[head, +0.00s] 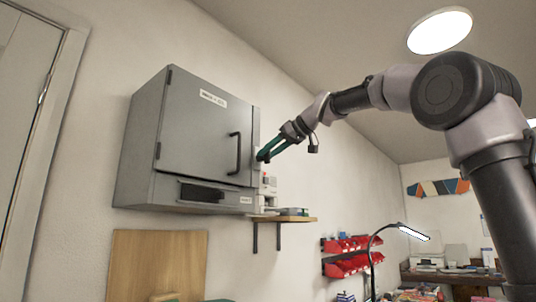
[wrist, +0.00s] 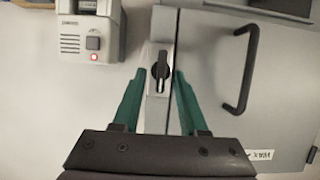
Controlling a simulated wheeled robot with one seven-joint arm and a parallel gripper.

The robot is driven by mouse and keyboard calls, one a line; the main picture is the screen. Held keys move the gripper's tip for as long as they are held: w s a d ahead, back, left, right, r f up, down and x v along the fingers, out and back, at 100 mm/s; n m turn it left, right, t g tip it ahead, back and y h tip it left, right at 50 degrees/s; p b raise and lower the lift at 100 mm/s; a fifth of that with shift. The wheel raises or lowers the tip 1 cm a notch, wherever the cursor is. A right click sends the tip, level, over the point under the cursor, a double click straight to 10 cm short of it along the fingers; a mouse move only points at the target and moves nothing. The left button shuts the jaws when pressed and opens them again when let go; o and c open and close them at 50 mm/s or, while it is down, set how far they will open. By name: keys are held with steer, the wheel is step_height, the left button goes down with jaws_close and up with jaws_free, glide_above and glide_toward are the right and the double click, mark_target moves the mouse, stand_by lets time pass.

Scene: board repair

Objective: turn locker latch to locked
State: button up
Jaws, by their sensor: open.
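The grey locker (head: 190,130) hangs on the wall with its door shut. In the wrist view, its latch (wrist: 161,68) is a small dark turning handle on a pale strip beside the door (wrist: 212,75). The handle's long side runs nearly up and down in that picture. My gripper (wrist: 159,71) is open, with one green finger on each side of the latch. I cannot tell whether either finger touches it. In the head view, my gripper (head: 262,156) is at the locker's right edge, and the latch is hidden there.
The door has a dark bar handle (wrist: 247,70) close to the latch. A wooden shelf (head: 285,219) juts out below. Open air lies in front of the locker.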

steer(key=shift+w+a+f, duration=0.15)
steer(key=shift+w+a, duration=0.05)
steer(key=shift+a, duration=0.1)
jaws_close()
